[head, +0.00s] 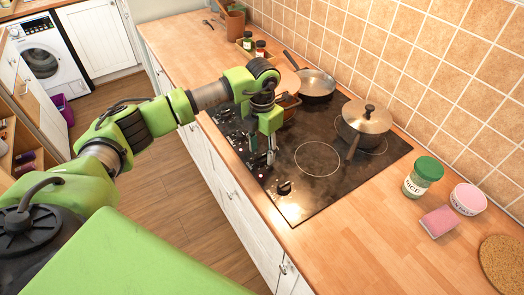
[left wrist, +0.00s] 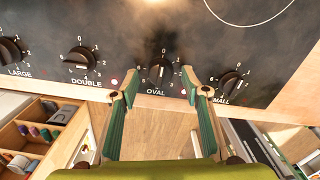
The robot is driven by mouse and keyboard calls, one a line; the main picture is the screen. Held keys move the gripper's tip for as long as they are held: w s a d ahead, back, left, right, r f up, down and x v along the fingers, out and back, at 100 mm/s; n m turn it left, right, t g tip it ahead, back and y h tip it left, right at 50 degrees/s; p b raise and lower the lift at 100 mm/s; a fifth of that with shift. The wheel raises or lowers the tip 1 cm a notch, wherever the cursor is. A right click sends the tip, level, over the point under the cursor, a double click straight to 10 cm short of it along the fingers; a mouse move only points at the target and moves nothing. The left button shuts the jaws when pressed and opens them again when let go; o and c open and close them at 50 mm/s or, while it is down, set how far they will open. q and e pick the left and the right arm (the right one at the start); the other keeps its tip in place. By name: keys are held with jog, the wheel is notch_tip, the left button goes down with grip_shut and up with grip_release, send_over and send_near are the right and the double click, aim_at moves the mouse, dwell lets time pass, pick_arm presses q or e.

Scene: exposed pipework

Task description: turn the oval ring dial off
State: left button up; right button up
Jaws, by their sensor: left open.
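The oval ring dial (left wrist: 160,73) is a black knob labelled OVAL on the black hob, with a 0 above it. Its white mark looks to point downward, away from the 0, though the detail is small. A red lamp (left wrist: 183,91) glows beside its label. My left gripper (left wrist: 157,75) is open, one fingertip on either side of this dial; I cannot tell whether they touch it. In the head view my left gripper (head: 262,153) points down over the row of knobs at the hob's front edge and hides part of it. My right gripper is not in view.
The double dial (left wrist: 79,60), large dial (left wrist: 10,50) and small dial (left wrist: 232,84) flank it. A lidded pot (head: 364,122) and a frying pan (head: 316,84) stand on the hob. A rice jar (head: 422,177), pink sponge (head: 438,221) and tub (head: 468,199) stand right.

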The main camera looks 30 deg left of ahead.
aim_at(262, 155)
pick_arm(q)
notch_tip(262, 155, up, 11)
dwell(0.3)
dwell(0.5)
